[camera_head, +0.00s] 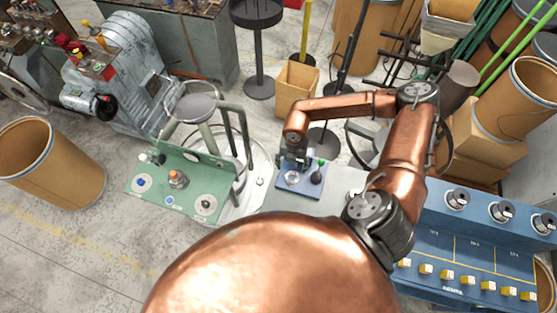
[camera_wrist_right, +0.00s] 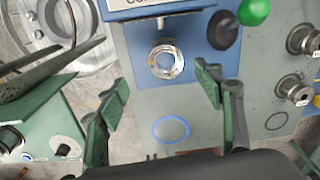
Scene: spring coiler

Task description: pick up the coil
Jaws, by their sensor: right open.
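The coil (camera_wrist_right: 166,62) shows as a shiny silver ring on a blue plate (camera_wrist_right: 195,62) in the right wrist view. It also shows as a small pale ring (camera_head: 293,177) on the blue plate in the head view. My right gripper (camera_wrist_right: 158,95) is open and empty, with its green-padded fingers spread to either side, nearer the camera than the coil. In the head view the right gripper (camera_head: 294,161) hangs just behind the coil, partly hidden by its own wrist. I cannot tell its exact height above the plate. My left gripper is not in view.
A green-knobbed lever (camera_wrist_right: 250,14) stands right of the coil. A blue ring mark (camera_wrist_right: 170,131) lies on the grey surface in front. A green panel (camera_head: 190,186) stands to the left, and a blue control console (camera_head: 480,245) with knobs and yellow buttons to the right.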

